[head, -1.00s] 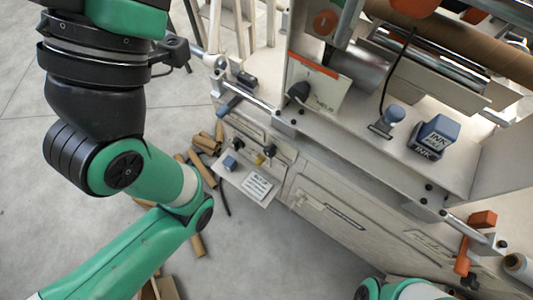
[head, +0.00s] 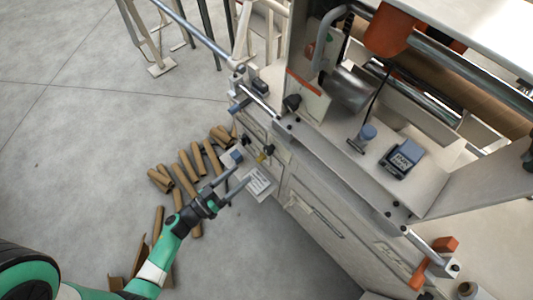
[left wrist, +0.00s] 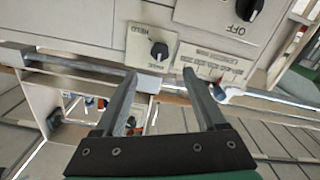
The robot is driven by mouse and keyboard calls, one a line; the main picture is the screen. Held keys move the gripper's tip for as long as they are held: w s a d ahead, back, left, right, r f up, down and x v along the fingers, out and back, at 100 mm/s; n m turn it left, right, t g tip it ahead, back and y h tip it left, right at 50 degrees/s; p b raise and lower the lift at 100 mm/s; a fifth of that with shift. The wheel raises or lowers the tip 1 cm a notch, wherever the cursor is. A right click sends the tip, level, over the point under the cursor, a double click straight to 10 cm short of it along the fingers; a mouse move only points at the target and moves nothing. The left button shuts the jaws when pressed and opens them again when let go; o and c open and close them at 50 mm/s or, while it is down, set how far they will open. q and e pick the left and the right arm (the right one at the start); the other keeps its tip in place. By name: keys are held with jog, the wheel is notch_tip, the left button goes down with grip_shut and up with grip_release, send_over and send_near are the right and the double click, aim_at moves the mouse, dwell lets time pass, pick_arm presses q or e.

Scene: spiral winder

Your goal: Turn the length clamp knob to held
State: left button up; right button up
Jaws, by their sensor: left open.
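The clamp knob (left wrist: 158,50) is a small black knob on a light plate marked HELD in the left wrist view. The lettering appears upside down, and I cannot tell its exact setting. My left gripper (left wrist: 159,72) is open and empty. Its two fingertips point toward the panel on either side of the knob in that view, and they appear apart from it. In the head view my left gripper (head: 232,184) is beside the low front panel of the winder, near the white label card (head: 258,182). My right gripper is out of view.
Another black knob (left wrist: 250,8) marked OFF sits up and right on the panel. Cardboard tubes (head: 186,166) lie on the floor left of the machine. An ink box (head: 401,160) stands on the machine's ledge.

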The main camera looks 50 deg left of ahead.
aim_at(266, 153)
pick_arm(q)
jog(key=w+b, duration=0.4)
jog(key=w, duration=0.6)
jog(key=shift+w, duration=0.8)
grip_shut()
